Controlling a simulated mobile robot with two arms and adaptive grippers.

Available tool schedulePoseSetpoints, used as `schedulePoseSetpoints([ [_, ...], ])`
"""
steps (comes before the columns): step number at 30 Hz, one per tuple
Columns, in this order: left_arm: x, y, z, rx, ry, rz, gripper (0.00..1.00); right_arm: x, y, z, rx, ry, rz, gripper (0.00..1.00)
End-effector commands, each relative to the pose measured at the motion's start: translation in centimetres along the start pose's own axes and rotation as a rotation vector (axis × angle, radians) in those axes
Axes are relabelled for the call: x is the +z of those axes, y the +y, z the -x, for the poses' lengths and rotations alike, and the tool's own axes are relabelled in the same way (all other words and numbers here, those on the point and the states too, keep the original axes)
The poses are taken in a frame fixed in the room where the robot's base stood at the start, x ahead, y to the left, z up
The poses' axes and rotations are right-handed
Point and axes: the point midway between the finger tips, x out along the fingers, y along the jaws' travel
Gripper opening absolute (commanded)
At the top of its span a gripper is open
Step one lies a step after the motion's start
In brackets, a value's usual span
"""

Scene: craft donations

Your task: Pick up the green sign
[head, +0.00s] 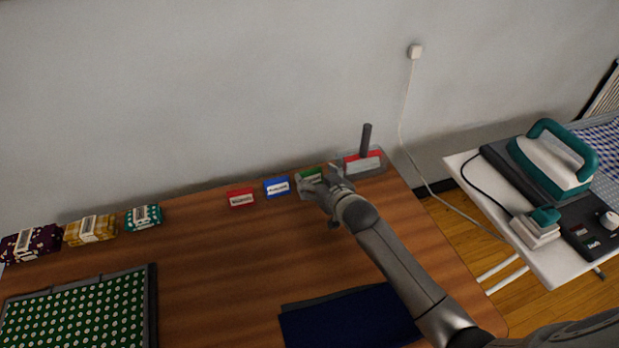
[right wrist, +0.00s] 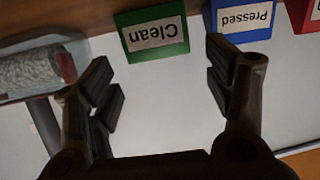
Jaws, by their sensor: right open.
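The green sign (head: 310,173) stands near the back edge of the wooden table, partly hidden by my right gripper (head: 320,181). In the right wrist view the green sign (right wrist: 152,32) appears upside down with a white label reading "Clean". The right gripper (right wrist: 160,75) is open and empty. Its two fingers point toward the sign, which lies between their lines just past the fingertips. I see no clear contact with it. My left gripper is not in view.
A blue "Pressed" sign (right wrist: 240,18) is close beside one fingertip. A red sign (head: 241,198) stands farther left. A grey tray (head: 377,172) with a lint roller is right of the green sign. Folded fabrics (head: 91,229) lie far left. Mid-table is clear.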

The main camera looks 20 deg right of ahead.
Motion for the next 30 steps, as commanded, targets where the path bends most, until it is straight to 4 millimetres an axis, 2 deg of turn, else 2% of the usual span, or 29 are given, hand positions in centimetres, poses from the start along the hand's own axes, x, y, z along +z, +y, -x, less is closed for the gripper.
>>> schedulePoseSetpoints([
  [9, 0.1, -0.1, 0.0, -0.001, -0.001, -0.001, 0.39, -0.3, 0.2, -3.7, -0.001, 0.000, -0.001, 0.75],
  [20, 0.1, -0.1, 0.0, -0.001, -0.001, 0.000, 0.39, -0.2, 0.2, -4.5, -0.001, 0.000, 0.000, 0.75],
  [27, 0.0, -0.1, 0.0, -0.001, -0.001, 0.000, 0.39, -0.2, 0.2, -4.4, -0.001, 0.000, 0.000, 0.47],
  [30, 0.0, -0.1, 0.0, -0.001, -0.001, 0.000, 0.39, -0.3, 0.2, -4.4, -0.001, 0.000, 0.000, 0.45],
])
